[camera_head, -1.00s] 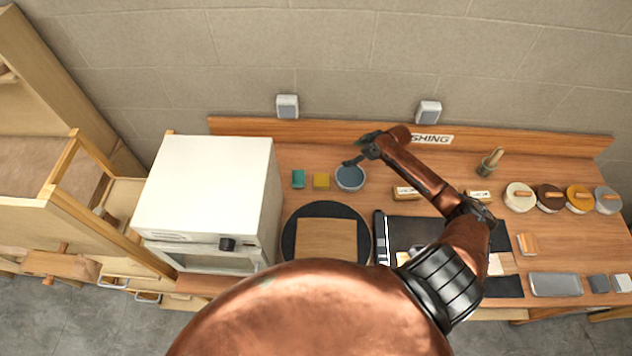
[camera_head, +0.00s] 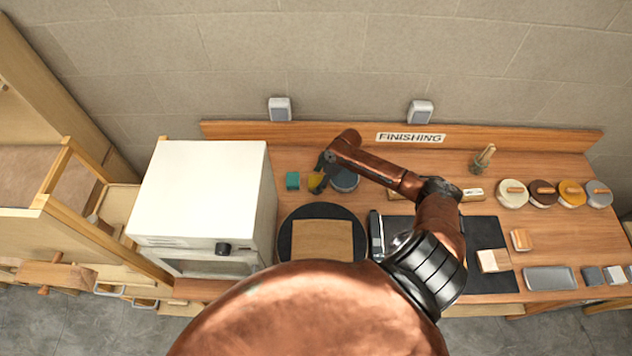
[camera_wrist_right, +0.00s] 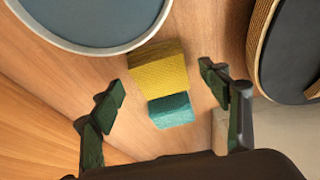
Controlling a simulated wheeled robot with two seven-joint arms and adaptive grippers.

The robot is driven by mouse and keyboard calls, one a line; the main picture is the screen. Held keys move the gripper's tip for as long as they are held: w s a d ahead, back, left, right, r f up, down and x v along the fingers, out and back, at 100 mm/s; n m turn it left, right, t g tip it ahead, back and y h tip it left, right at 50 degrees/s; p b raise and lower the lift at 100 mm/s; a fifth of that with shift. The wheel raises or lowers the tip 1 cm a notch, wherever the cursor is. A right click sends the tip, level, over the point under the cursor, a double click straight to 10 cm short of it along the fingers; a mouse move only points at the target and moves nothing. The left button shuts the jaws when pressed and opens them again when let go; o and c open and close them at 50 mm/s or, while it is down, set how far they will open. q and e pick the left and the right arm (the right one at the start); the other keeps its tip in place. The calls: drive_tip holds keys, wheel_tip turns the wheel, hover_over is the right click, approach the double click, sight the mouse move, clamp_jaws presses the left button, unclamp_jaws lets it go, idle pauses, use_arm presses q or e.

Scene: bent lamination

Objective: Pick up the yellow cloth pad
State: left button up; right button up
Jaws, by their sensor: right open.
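The yellow cloth pad (camera_head: 314,181) lies on the wooden bench between the teal pad (camera_head: 293,181) and the round blue-grey dish (camera_head: 346,181). My right gripper (camera_head: 319,184) is over the yellow pad and partly covers it in the head view. In the right wrist view the yellow pad (camera_wrist_right: 159,68) lies ahead of and between the two open fingers of my right gripper (camera_wrist_right: 165,95), with nothing held. The teal pad (camera_wrist_right: 171,111) sits beside it, also between the fingers in that view. My left gripper is not in view.
The dish rim (camera_wrist_right: 150,38) is close to the yellow pad. A round black board (camera_head: 287,240) with a wooden square is in front. The white oven-like box (camera_head: 205,190) stands left, and the bench's back board (camera_head: 235,131) runs behind.

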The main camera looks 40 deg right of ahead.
drive_tip(key=shift+f, duration=0.2)
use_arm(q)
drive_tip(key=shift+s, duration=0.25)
use_arm(e)
drive_tip(key=shift+c, duration=0.7)
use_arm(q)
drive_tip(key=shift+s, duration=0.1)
use_arm(e)
drive_tip(key=c, duration=0.9)
drive_tip(key=shift+w+r, duration=0.1)
drive_tip(key=shift+r, duration=0.4)
wheel_tip(320, 180, up, 2)
drive_tip(key=shift+r, duration=0.15)
use_arm(q)
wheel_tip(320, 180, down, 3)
drive_tip(key=b, duration=0.2)
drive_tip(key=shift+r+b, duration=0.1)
drive_tip(key=shift+b, duration=0.3)
use_arm(e)
drive_tip(key=s+a+r, duration=0.2)
drive_tip(key=s+r, duration=0.1)
drive_tip(key=s, duration=0.1)
drive_tip(key=s+a+r, duration=0.2)
drive_tip(key=s+r, duration=0.1)
drive_tip(key=s, duration=0.1)
drive_tip(key=s+a+r, duration=0.2)
drive_tip(key=s+r, duration=0.1)
drive_tip(key=s, duration=0.1)
drive_tip(key=shift+s+a+r, duration=0.1)
drive_tip(key=shift+s+r, duration=0.25)
